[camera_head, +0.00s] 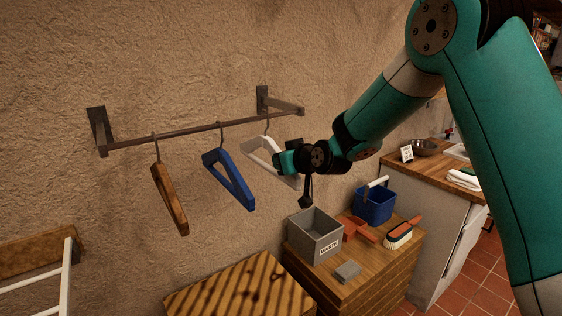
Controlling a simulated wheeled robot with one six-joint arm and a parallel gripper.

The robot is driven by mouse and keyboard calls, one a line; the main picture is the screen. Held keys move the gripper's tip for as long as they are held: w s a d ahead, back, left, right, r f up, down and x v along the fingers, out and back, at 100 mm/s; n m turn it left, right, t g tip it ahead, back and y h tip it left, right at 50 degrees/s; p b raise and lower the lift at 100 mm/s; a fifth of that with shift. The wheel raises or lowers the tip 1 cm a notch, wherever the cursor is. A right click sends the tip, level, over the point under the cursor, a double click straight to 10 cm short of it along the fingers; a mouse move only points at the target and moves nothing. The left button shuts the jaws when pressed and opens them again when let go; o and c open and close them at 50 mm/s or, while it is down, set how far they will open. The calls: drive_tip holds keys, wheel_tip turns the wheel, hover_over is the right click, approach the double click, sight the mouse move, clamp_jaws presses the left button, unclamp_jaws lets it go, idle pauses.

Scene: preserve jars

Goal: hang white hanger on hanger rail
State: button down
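The white hanger (258,146) is at the right part of the hanger rail (195,130), tilted, with its thin hook reaching up to the rail. Whether the hook rests over the rail or is just in front of it is too small to tell. My gripper (304,200) is at the right side of the white hanger, below the rail. My wrist hides part of the hanger's right side. The fingers are small and dark, and I cannot see whether they close on the hanger.
A wooden hanger (169,198) and a blue hanger (229,181) hang left on the rail. Below are a grey waste bin (315,240), a blue bucket (375,204), a brush (400,236) and a grey block (347,271) on a wooden cabinet. A striped wooden top (240,290) stands left of it.

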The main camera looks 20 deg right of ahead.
drive_tip(key=shift+f, duration=0.15)
drive_tip(key=c, duration=1)
unclamp_jaws()
drive_tip(key=shift+o, duration=0.2)
drive_tip(key=shift+s, duration=0.1)
drive_tip(key=b+v, duration=0.6)
drive_tip(key=v, duration=1.1)
drive_tip(key=s+a+f+n+g+y, duration=0.1)
drive_tip(key=s+a+f+g, duration=0.25)
drive_tip(key=s+a, duration=0.2)
drive_tip(key=s+a+f+n+g+y, duration=0.1)
drive_tip(key=s+a+f+g, duration=0.1)
drive_tip(key=s+a+g, duration=0.35)
drive_tip(key=s+f+n+g+h, duration=0.1)
drive_tip(key=s+f+g+h, duration=0.1)
drive_tip(key=s, duration=1.2)
drive_tip(key=shift+s+f+g, duration=0.35)
drive_tip(key=shift+f+g, duration=0.1)
drive_tip(key=shift+g, duration=0.45)
